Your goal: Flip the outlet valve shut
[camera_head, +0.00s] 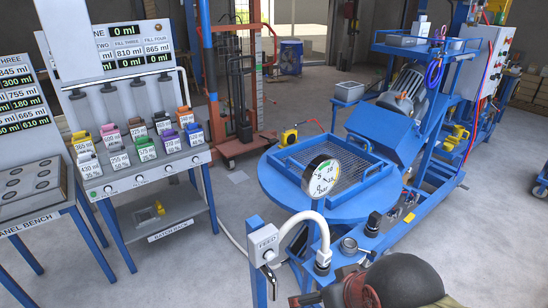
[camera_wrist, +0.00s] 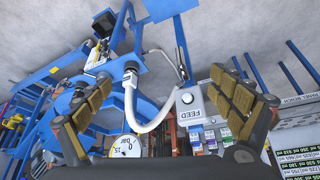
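No part is clearly marked as the outlet valve, and I cannot tell its handle for sure. A white FEED box (camera_head: 264,245) with a small lever on its front stands on a blue post beside the mixer tank (camera_head: 273,190). The FEED box (camera_wrist: 190,103) also shows in the wrist view, between my finger pads in the picture. A white hose (camera_head: 297,219) ends at a dark fitting (camera_head: 322,262) on the blue frame. My gripper (camera_wrist: 160,88) is open in the wrist view, its brown-padded fingers wide apart with nothing held. Its fingers are not clear in the head view.
A pressure gauge (camera_head: 321,176) stands at the tank's near edge. A yellow box (camera_head: 289,136) with a red hose sits behind the tank. A batch rack bench (camera_head: 150,169) with several coloured canisters is at the left.

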